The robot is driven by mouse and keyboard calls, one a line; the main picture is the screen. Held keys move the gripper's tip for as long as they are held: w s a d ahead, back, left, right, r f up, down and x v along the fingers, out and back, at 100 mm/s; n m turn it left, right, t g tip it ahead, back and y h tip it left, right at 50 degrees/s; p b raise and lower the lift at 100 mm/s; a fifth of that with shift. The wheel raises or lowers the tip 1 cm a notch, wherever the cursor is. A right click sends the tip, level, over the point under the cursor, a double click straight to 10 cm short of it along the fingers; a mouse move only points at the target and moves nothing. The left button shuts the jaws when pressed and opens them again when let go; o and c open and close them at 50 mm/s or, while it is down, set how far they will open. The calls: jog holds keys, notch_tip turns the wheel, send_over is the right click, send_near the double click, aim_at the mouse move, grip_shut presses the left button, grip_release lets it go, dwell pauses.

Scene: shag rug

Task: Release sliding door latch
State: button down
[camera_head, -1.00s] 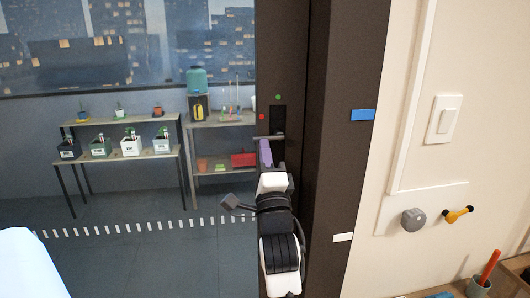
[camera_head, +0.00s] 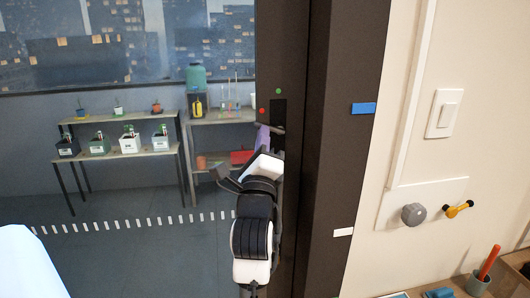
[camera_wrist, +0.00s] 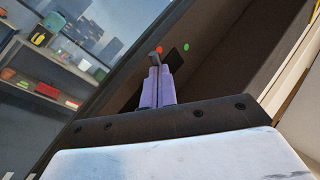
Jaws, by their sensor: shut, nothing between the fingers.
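The latch on the dark door frame is a small grey lever (camera_head: 278,130) below a dark recessed plate (camera_head: 279,110). It looks slightly tilted, its left end higher. A red dot (camera_head: 263,111) lies left of the plate and a green dot (camera_head: 278,92) above it. My gripper (camera_head: 263,134), with purple fingers, is shut and empty, its tips at the lever's left part. In the wrist view the fingers (camera_wrist: 160,72) are together just below the lever (camera_wrist: 155,57). Whether they touch it I cannot tell. The fingers hide part of the latch.
The glass door (camera_head: 120,190) is at the left, with shelves of potted plants (camera_head: 120,120) behind it. The wall at the right carries a light switch (camera_head: 444,114), a grey knob (camera_head: 413,214) and a yellow handle (camera_head: 457,210). A cup (camera_head: 478,284) stands lower right.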

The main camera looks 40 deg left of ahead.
jog(key=r+m+h+b, duration=0.1)
jog(key=m+h+b, duration=0.1)
jog(key=m, duration=0.1)
jog(key=r+m+h+b, duration=0.1)
jog(key=m+h+b, duration=0.1)
jog(key=m+b, duration=0.1)
jog(key=w+d+r+m+h+b, duration=0.1)
jog(key=m+h+b, duration=0.1)
jog(key=m+b, duration=0.1)
jog(key=shift+w+r+m, duration=0.1)
jog(key=shift+r+m, duration=0.2)
jog(key=shift+m, duration=0.2)
